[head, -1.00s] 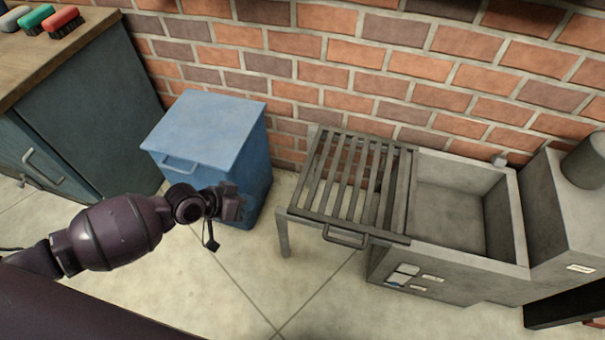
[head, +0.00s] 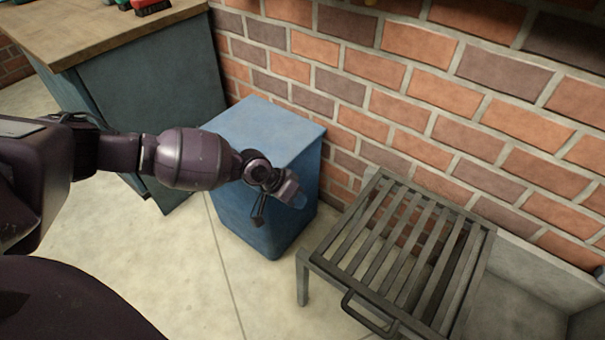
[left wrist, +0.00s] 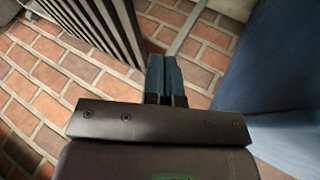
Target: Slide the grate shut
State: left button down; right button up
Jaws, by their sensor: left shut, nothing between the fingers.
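The grate (head: 395,250), a dark slatted metal frame, lies on a grey stand to the left of the grey basin (head: 525,300). Its bar handle (head: 366,313) is on the near edge. The part of the basin in view is uncovered; the rest is cut off by the frame. My left gripper (head: 296,200) is shut and empty, in front of the blue bin and left of the grate, apart from the handle. In the left wrist view the shut fingers (left wrist: 164,78) show, with slats (left wrist: 95,25) at the upper left. My right gripper is out of view.
The blue lidded bin (head: 265,135) stands left of the stand, close behind my left gripper. A dark cabinet with a wooden top (head: 110,35) is farther left. A brick wall (head: 420,75) closes the back. The floor in front is clear.

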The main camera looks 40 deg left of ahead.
pick_arm(q)
jog(key=w+d+f+b, duration=0.1)
jog(key=w+d+f, duration=0.1)
jog(key=d+f, duration=0.3)
jog(key=shift+w+d+f, duration=0.15)
jog(key=shift+d+f, duration=0.25)
jog(key=shift+d, duration=0.8)
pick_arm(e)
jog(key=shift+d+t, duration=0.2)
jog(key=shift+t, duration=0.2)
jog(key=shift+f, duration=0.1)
pick_arm(q)
jog(key=shift+d, duration=0.15)
